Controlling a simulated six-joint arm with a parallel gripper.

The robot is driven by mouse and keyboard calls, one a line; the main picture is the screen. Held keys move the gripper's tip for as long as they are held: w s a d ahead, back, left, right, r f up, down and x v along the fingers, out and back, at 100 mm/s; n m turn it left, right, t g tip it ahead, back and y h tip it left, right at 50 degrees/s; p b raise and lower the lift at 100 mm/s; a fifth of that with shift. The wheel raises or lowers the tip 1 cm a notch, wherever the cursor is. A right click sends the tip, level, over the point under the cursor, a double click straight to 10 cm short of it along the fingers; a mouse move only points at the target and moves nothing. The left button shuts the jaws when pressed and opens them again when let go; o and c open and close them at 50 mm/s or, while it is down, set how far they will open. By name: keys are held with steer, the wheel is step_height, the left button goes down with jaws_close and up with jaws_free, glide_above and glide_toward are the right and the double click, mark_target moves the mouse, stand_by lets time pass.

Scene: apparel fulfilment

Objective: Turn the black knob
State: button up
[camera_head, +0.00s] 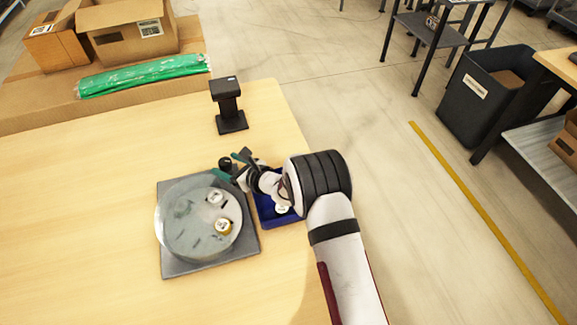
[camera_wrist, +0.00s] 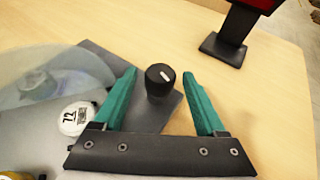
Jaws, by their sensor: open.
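The black knob (camera_wrist: 160,79) stands on the corner of a grey base plate (camera_wrist: 172,113), with a white mark on its top. My gripper (camera_wrist: 160,76) is open, with one green finger on each side of the knob in the wrist view; I cannot tell whether either finger touches it. In the head view the knob (camera_head: 225,163) is at the plate's far right corner, and my gripper (camera_head: 232,164) is right at it. A round clear disc (camera_head: 180,236) lies on the base plate.
White round items (camera_head: 215,196) lie on the disc. A blue tray (camera_head: 291,217) is right of the plate, partly under my arm. A black stand (camera_head: 230,105) rises behind the knob.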

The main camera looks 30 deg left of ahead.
steer(key=n+g, duration=0.1)
steer(key=g, duration=0.1)
steer(key=n+g, duration=0.2)
steer(key=shift+w+n, duration=0.3)
steer(key=shift+w, duration=0.1)
steer(key=n+g, duration=0.3)
steer(key=g, duration=0.1)
steer(key=shift+w+h, duration=0.1)
steer(key=shift+h, duration=0.2)
steer(key=shift+w+d+n, duration=0.1)
steer(key=shift+d+n, duration=0.1)
steer(key=shift+n, duration=0.1)
steer(key=v, duration=1.6)
steer(key=s+d+r+n+t+h, duration=0.2)
steer(key=s+d+r, duration=0.7)
steer(key=s+r, duration=0.3)
steer(key=shift+s+d+r+n, duration=0.2)
steer(key=shift+s+r+n, duration=0.1)
steer(key=shift+n, duration=0.1)
